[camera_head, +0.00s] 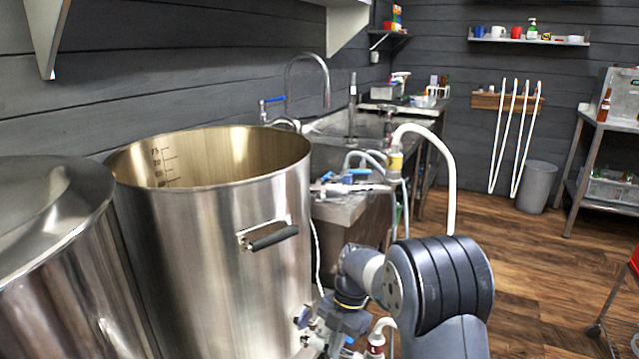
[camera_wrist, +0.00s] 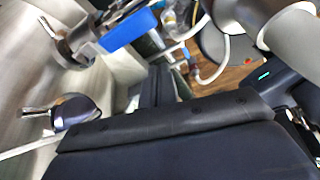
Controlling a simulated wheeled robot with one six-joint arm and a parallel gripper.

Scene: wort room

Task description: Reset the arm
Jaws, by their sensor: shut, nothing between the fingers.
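My arm reaches forward in the head view, beside the open steel kettle (camera_head: 215,235). Its wrist is bent down close to the kettle's lower right side, and the fingers cannot be made out there. In the wrist view my gripper (camera_wrist: 158,72) shows as two dark fingers close together beyond the dark gripper body. They are shut with nothing between them. A valve with a blue handle (camera_wrist: 130,29) is close to the fingers, up and to the left. Whether they touch it cannot be told. A dark round knob (camera_wrist: 76,111) on a steel surface is at the left.
A second steel vessel (camera_head: 50,260) stands at the left. A white hose (camera_head: 449,190) arches just behind my arm. The sink counter (camera_head: 345,208) is along the left wall. A red cart (camera_head: 633,262) is at the right edge. Wooden floor (camera_head: 540,275) is open between.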

